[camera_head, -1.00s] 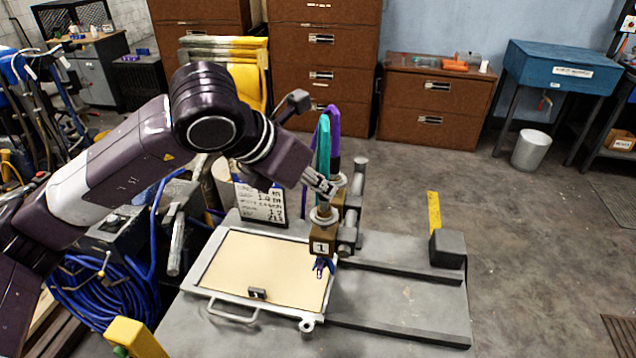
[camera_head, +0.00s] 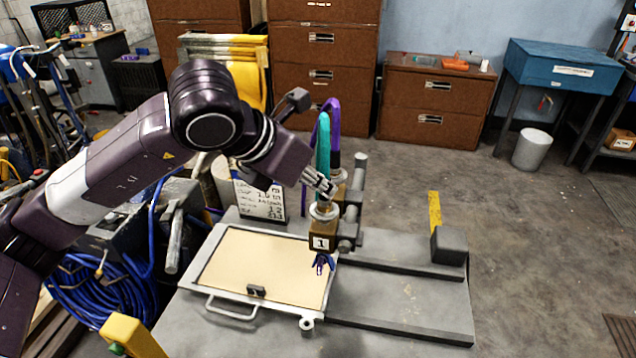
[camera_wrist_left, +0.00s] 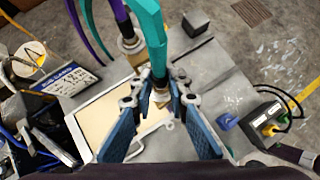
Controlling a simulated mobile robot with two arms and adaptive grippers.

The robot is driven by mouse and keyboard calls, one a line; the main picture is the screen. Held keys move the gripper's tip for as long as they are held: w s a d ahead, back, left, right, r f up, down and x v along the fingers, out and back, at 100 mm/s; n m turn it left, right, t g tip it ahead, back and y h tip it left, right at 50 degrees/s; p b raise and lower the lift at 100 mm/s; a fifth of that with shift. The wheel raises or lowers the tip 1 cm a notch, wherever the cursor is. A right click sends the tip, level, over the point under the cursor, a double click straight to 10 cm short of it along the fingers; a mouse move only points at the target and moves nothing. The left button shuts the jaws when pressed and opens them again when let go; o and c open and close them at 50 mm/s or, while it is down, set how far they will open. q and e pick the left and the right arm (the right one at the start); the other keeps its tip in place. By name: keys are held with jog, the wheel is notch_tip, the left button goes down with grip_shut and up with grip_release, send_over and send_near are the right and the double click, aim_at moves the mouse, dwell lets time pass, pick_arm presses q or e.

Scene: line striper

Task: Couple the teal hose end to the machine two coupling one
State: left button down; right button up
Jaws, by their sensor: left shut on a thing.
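My left gripper (camera_head: 326,188) is shut on the teal hose end, just above machine two coupling one. The teal hose (camera_head: 322,150) rises from the fingers in an arch. In the left wrist view my left gripper (camera_wrist_left: 160,98) has its fingertips on both sides of the brass fitting of the teal hose (camera_wrist_left: 150,28). Coupling one (camera_head: 321,243) is a brass block with a white "1" label and a purple lever below. The hose end is upright over it; whether it is seated is hidden by the fingers. My right gripper is not in view.
A purple hose (camera_head: 335,120) stands close behind, on a second brass fitting. A grey cylinder post (camera_head: 356,190) stands to the right. A cream panel with a handle (camera_head: 265,268) lies on the grey machine bed. A dark block (camera_head: 448,247) sits at right.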

pick_arm(q)
jog(key=shift+f, duration=0.2)
jog(key=c, duration=1.8)
grip_release()
jog(key=shift+o, duration=0.2)
jog(key=shift+o, duration=0.4)
jog(key=shift+o, duration=1.1)
jog(key=shift+r, duration=0.1)
jog(key=v, duration=0.7)
